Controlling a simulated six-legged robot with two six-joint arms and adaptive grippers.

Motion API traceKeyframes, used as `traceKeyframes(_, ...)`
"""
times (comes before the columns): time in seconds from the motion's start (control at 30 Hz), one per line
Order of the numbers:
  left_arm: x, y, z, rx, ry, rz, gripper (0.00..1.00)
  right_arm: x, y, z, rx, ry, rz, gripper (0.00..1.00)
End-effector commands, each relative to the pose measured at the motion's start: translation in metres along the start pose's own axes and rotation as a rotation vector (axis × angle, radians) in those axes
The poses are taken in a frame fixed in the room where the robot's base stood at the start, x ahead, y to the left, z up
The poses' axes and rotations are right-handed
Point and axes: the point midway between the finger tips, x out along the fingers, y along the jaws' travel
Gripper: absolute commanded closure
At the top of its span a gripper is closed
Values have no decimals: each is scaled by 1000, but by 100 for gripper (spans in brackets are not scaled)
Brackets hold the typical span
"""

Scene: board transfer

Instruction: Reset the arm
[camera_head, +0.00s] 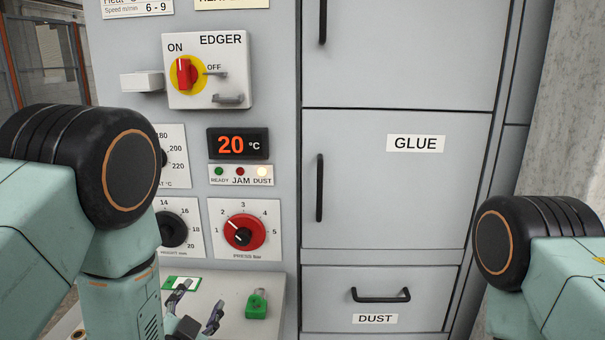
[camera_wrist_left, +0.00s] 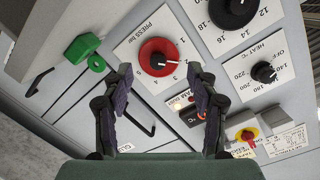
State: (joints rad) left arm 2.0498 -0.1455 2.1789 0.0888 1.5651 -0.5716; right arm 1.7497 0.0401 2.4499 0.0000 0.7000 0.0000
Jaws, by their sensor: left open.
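My left arm (camera_head: 120,240) comes in from the left in the head view. Its gripper (camera_head: 198,308) is low in front of the machine, near the small ledge, with its fingers apart and nothing between them. In the left wrist view the two fingers of the left gripper (camera_wrist_left: 165,88) stand wide apart, with the red press knob (camera_wrist_left: 158,58) showing beyond the gap between them. My right arm (camera_head: 545,260) shows only as a link and joint at the right edge of the head view. Its gripper is out of view.
The grey machine has an EDGER switch (camera_head: 207,72), a 20 °C display (camera_head: 238,144) and a press knob (camera_head: 244,232). A green padlock-like piece (camera_head: 257,304) sits on the ledge right of my left gripper. The GLUE door (camera_head: 390,190) and DUST drawer (camera_head: 381,285) are shut.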

Motion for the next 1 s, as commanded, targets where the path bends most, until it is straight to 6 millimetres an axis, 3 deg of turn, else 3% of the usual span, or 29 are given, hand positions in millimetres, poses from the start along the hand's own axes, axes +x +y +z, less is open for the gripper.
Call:
traceKeyframes(0.17,-12,25,35,-124,-165,101,41,0,0,0,0,0,0,60)
traceKeyframes(0.33,-51,58,91,-274,-419,210,41,0,0,0,0,1,0,60)
traceKeyframes(0.47,-108,88,142,-400,-687,287,41,0,0,0,0,1,0,60)
traceKeyframes(0.6,-186,116,186,-511,-985,348,41,0,0,0,0,0,0,60)
traceKeyframes(0.8,-287,138,218,-584,-1306,406,41,0,0,0,0,0,0,60)
traceKeyframes(0.9,-316,143,225,-594,-1377,421,41,0,0,0,0,0,0,60)
traceKeyframes(1.0,-327,146,230,-598,-1403,424,41,0,0,0,0,0,0,60)
